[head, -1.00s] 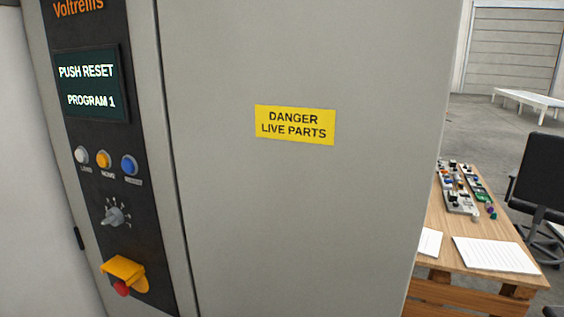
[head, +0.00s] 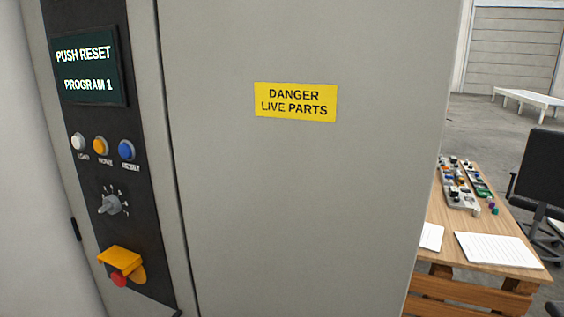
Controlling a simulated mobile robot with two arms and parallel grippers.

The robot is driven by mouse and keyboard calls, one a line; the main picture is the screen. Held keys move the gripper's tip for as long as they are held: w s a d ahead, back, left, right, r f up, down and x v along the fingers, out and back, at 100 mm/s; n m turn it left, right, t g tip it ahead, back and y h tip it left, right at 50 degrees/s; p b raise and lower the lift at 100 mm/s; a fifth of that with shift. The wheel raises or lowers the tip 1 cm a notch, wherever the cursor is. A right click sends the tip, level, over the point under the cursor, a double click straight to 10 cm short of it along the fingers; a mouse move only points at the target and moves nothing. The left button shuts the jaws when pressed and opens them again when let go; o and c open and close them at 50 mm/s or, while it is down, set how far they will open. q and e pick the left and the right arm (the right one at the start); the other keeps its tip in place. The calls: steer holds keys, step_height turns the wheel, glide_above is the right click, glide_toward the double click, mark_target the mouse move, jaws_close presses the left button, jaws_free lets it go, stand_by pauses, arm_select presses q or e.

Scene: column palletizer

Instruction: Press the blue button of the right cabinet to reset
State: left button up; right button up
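The blue button (head: 126,150), labelled RESET, is the rightmost of three round buttons on the dark panel of the grey cabinet (head: 300,210). A white button (head: 78,142) and an orange button (head: 100,146) sit to its left. The screen (head: 86,70) above reads PUSH RESET, PROGRAM 1. Neither of my grippers shows clearly in the head view. A small dark tip at the bottom edge, below the panel, is too little to identify.
Below the buttons are a grey rotary knob (head: 110,205) and a red button (head: 119,279) under a yellow guard (head: 122,258). A yellow danger sign (head: 295,102) is on the cabinet door. A wooden table (head: 445,225) and black chair (head: 545,180) stand right.

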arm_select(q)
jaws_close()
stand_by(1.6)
